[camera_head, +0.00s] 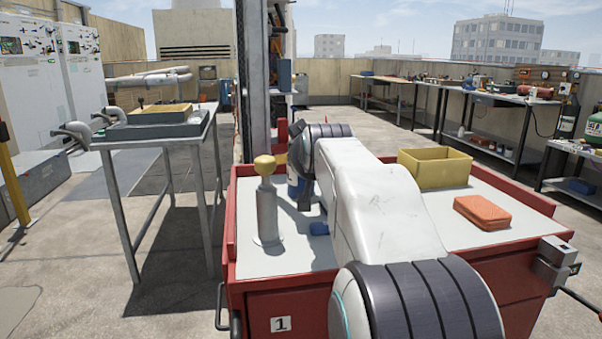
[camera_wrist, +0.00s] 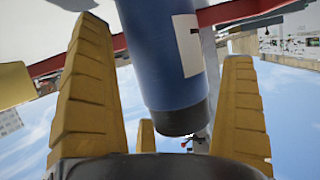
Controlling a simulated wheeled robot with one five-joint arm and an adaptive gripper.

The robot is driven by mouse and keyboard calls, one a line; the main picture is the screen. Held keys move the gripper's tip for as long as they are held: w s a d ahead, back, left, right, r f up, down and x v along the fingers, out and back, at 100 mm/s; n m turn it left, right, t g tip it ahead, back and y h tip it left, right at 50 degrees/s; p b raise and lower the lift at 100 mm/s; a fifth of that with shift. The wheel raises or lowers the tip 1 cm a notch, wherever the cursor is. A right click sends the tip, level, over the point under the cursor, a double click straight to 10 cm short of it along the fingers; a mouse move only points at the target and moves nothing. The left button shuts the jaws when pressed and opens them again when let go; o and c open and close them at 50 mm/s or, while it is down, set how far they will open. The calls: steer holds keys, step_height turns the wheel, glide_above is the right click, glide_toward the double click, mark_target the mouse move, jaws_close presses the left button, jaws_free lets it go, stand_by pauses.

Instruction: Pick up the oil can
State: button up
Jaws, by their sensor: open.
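A blue cylindrical can (camera_wrist: 158,60) with a white label and a dark end, seemingly the oil can, fills the middle of the wrist view. That view looks upside down, with sky at the bottom. My gripper (camera_wrist: 165,42) is open, its yellow ridged fingers on either side of the can. A gap shows on the right; on the left the can passes close to the finger, and contact cannot be told. In the head view, the blue can (camera_head: 296,186) stands on the red cart's light top, partly hidden by my arm.
On the cart (camera_head: 262,298), a grey cylinder with a yellow knob (camera_head: 266,212) stands just left of the can. A small blue item (camera_head: 319,229) lies in front. A yellow bin (camera_head: 435,169) and an orange case (camera_head: 482,212) are at right. A metal table (camera_head: 160,139) stands left.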

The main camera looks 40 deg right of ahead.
steer(key=c, duration=1.1)
steer(key=shift+c, duration=0.5)
steer(key=shift+r, duration=0.2)
